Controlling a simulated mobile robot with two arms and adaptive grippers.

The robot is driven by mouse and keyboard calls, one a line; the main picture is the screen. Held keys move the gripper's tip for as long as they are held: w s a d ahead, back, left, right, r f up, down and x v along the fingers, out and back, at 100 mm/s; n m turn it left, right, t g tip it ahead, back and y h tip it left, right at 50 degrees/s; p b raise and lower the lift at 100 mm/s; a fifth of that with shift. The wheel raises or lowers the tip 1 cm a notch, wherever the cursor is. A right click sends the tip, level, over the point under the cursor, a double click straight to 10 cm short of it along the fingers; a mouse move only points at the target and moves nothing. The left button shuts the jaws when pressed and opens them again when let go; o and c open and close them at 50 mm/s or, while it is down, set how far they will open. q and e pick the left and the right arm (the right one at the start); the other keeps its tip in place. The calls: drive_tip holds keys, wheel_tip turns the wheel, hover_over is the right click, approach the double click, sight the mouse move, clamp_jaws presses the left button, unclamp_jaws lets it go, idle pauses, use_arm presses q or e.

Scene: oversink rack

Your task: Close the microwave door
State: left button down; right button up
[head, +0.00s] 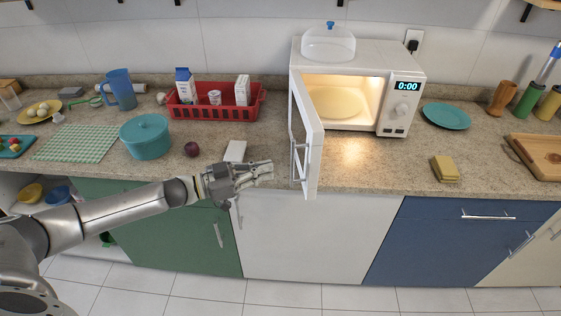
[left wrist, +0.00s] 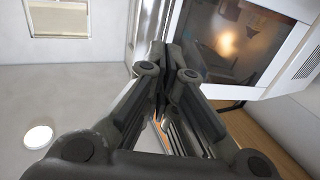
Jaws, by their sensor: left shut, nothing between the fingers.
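The white microwave (head: 411,62) stands on the counter with its inside lit and a glass turntable plate (head: 336,103) in it. Its door (head: 312,150) is open, swung out toward the front of the counter, with a handle (head: 297,161) on its left side. My left gripper (head: 270,170) is shut and empty, just left of the door near the handle. Whether it touches the door I cannot tell. In the left wrist view the shut fingers (left wrist: 165,62) point toward the door (left wrist: 262,45), which fills the upper right. My right gripper is not in view.
A clear dome (head: 328,44) sits on top of the microwave. A white box (head: 235,151), a dark red onion (head: 191,149) and a teal pot (head: 146,138) are near my left gripper. Yellow sponges (head: 445,169) lie right of the door. The counter in front of the microwave is clear.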

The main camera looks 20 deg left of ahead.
use_arm(q)
drive_tip(key=p+x, duration=0.1)
drive_tip(key=x, duration=0.3)
drive_tip(key=shift+w+d, duration=0.25)
